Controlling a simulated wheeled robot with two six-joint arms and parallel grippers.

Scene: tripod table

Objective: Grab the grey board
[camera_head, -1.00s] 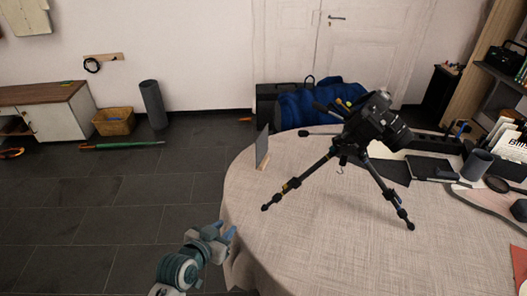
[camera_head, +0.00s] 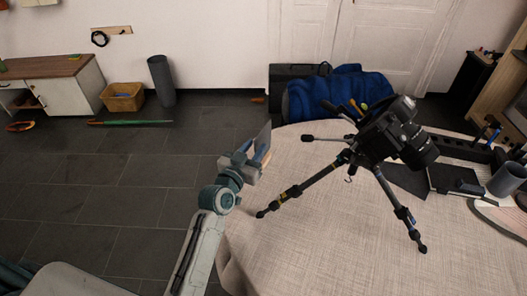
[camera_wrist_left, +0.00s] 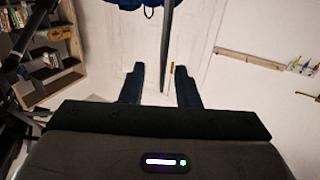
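The grey board (camera_head: 265,137) stands upright near the left edge of the round table (camera_head: 330,225), behind my left gripper (camera_head: 252,153) in the head view. The gripper's blue fingers are spread, and they hide the board's lower part there. In the left wrist view the board (camera_wrist_left: 167,40) shows edge-on as a thin dark strip. It reaches down between the two open fingers (camera_wrist_left: 160,80), with a visible gap on each side. My right gripper is in neither view.
A black tripod with a camera (camera_head: 395,135) stands on the table right of the board, one leg (camera_head: 295,192) reaching toward my left gripper. The floor (camera_head: 140,170) on the left is mostly clear.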

